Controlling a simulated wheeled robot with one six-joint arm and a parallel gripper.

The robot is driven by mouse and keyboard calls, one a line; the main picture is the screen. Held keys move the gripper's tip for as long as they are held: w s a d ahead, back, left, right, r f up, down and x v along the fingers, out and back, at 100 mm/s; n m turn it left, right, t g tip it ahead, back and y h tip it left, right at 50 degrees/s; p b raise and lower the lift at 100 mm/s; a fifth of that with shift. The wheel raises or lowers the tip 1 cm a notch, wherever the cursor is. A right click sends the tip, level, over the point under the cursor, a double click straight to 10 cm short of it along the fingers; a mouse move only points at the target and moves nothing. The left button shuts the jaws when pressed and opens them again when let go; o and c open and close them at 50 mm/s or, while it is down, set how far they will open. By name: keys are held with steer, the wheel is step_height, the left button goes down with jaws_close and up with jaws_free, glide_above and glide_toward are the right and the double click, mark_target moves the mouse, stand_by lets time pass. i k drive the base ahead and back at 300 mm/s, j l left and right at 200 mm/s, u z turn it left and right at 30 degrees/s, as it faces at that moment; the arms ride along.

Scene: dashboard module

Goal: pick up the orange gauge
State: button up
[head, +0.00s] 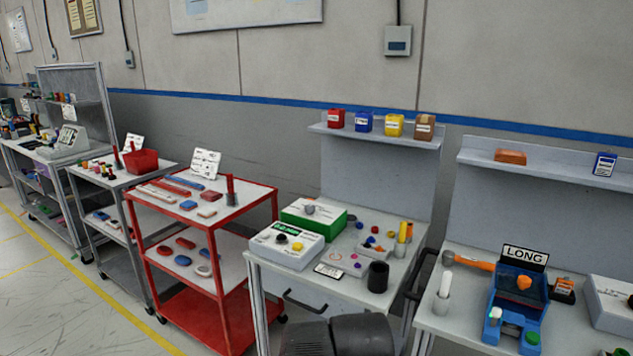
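A long orange tool with a grey rounded end (470,262) lies at the back left of the right-hand bench, left of a blue fixture. It may be the orange gauge; its exact kind is too small to tell. The blue fixture (506,308) has a sign reading LONG at its back. An orange rounded piece (523,283) sits in the fixture's upper part. An orange block (510,156) lies on the shelf above. My gripper is not in view. Dark rounded parts at the bottom middle appear to belong to my arm.
A white holder (443,296) stands left of the fixture, and a pale box (610,302) is at the right. The middle bench holds a dark cup (377,277), two boxed devices and small coloured parts. A red cart (215,290) stands to the left. Floor is free at lower left.

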mark_target(409, 232)
steer(key=i+l+u, duration=0.2)
steer(key=i+l, duration=0.45)
steer(key=i, duration=0.2)
